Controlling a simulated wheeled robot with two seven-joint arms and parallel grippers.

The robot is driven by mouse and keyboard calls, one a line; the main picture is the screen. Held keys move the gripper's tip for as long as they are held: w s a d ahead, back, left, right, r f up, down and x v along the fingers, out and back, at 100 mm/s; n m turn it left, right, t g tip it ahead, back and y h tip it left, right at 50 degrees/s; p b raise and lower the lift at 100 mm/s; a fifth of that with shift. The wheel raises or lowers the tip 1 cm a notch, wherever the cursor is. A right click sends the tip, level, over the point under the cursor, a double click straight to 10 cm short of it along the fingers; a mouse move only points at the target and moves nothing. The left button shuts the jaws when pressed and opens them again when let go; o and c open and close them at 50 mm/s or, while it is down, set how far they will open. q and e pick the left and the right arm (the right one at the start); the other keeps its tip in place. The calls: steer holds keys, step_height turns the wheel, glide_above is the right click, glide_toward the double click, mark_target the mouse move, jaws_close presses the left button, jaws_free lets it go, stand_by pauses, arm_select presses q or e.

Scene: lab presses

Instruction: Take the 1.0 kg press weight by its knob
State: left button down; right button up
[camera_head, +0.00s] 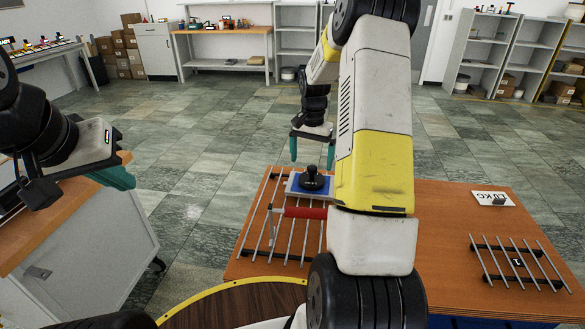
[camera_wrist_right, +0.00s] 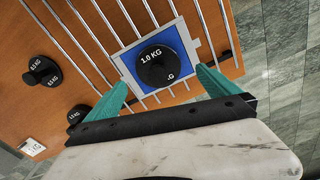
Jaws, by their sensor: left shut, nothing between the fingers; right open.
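The 1.0 kg press weight (camera_wrist_right: 152,74) is a black disc with a knob. It sits on a blue plate with a pale border, over a rack of metal rods, and its label reads 1.0 KG in the right wrist view. The weight also shows in the head view (camera_head: 312,181). My right gripper (camera_wrist_right: 161,78) is open, with its teal fingers apart on either side of the weight; no contact shows. It also appears in the head view (camera_head: 311,168), above the weight. My left gripper (camera_head: 122,178) is shut and empty, far to the left, away from the wooden table.
A white 1.0 KG card (camera_head: 491,197) and a second rod rack (camera_head: 517,262) are at the table's right.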

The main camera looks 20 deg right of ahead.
mark_target(312, 178)
steer(key=f, duration=0.6)
steer(key=shift+d+f, duration=0.2)
steer(key=shift+f, duration=0.2)
steer(key=shift+r, duration=0.1)
steer(key=c, duration=2)
